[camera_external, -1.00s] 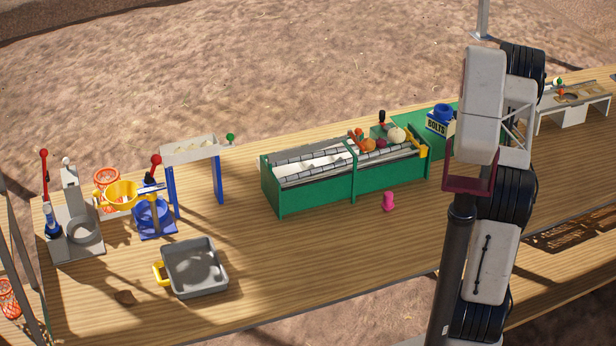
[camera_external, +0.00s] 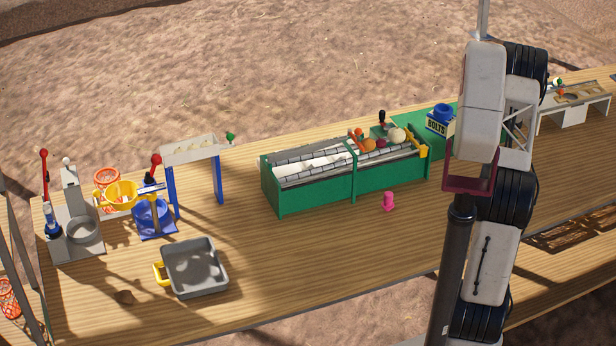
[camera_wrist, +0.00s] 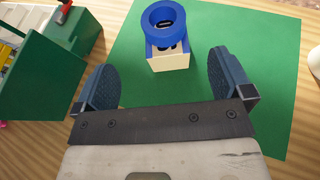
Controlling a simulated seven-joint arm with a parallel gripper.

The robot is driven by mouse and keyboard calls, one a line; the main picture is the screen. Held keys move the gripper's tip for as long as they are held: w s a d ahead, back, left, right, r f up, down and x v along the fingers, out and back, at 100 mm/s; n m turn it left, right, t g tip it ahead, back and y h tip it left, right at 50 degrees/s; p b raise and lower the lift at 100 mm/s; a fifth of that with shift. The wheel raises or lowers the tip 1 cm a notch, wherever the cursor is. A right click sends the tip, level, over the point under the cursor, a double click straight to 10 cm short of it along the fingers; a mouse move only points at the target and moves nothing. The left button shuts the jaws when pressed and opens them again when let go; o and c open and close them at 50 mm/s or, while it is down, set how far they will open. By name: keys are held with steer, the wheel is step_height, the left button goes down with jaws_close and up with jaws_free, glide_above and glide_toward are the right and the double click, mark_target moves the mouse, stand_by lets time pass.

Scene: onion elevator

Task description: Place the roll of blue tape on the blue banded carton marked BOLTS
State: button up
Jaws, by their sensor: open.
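The roll of blue tape (camera_external: 443,111) sits on top of the carton marked BOLTS (camera_external: 436,126), which stands on a green mat. In the wrist view the blue tape roll (camera_wrist: 163,22) covers most of the carton's top, and the carton's pale side (camera_wrist: 168,62) shows below it. My gripper (camera_wrist: 165,85) is open and empty in the wrist view. Its two blue-grey pads are on either side of and nearer than the carton, apart from it and from the tape. In the external view my gripper is hidden behind my arm.
The green mat (camera_wrist: 235,45) has free room around the carton. A green roller conveyor (camera_external: 315,190) with vegetables on it stands left of the mat. A pink piece (camera_external: 388,201) stands on the table in front of it. A grey tray (camera_external: 195,268) lies farther left.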

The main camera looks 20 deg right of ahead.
steer(key=s+a+r+n+g+y, duration=0.15)
steer(key=a+r+n, duration=0.3)
steer(key=a, duration=0.45)
steer(key=s+a+r+n+g, duration=0.25)
steer(key=a+r, duration=0.25)
steer(key=a, duration=0.4)
steer(key=s+a+r+n+g, duration=0.2)
steer(key=s+a+r+n, duration=0.3)
steer(key=a, duration=0.3)
steer(key=s+a+r+n+g, duration=0.2)
steer(key=s+a+r+n, duration=0.15)
steer(key=s+a, duration=0.45)
steer(key=s+a+n+h, duration=0.2)
steer(key=s+a+n, duration=0.2)
steer(key=s, duration=0.6)
steer(key=s+a+n+g+h, duration=0.1)
steer(key=s+a+n, duration=0.3)
steer(key=s, duration=0.7)
steer(key=s+a+n+h, duration=0.3)
steer(key=s+n, duration=0.4)
steer(key=s, duration=0.3)
steer(key=shift+s+a+r+n+g+h, duration=0.3)
steer(key=shift+a+r+n+g+h, duration=0.05)
steer(key=shift+a+r+g+h, duration=0.1)
